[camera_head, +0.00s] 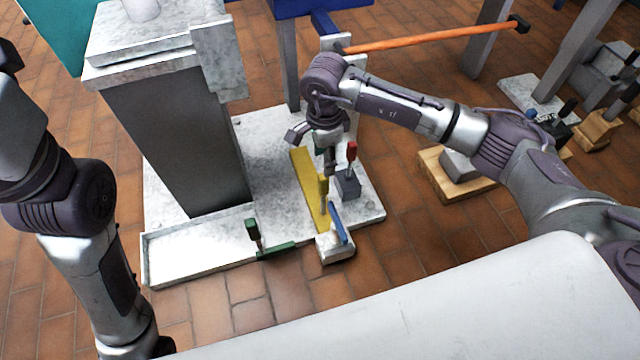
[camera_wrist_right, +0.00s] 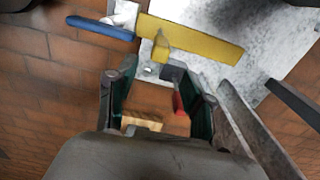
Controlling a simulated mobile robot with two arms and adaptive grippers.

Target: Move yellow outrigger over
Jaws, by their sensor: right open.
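The yellow outrigger (camera_head: 306,180) is a long flat bar lying on the white speckled base plate (camera_head: 270,140), with an upright yellow handle (camera_head: 323,190) near its front end. In the right wrist view the bar (camera_wrist_right: 205,40) crosses the top, with its handle (camera_wrist_right: 162,43) pointing toward the gripper. My right gripper (camera_head: 326,158) is open, above the plate close to the bar's right side. In its wrist view the two fingers (camera_wrist_right: 152,90) are apart, with no yellow part between them. My left arm shows at left; its gripper is out of view.
A dark grey block (camera_head: 347,186) with a red handle (camera_head: 351,153) stands right beside the bar, close to my right gripper. A tall grey mast (camera_head: 175,135) rises left.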

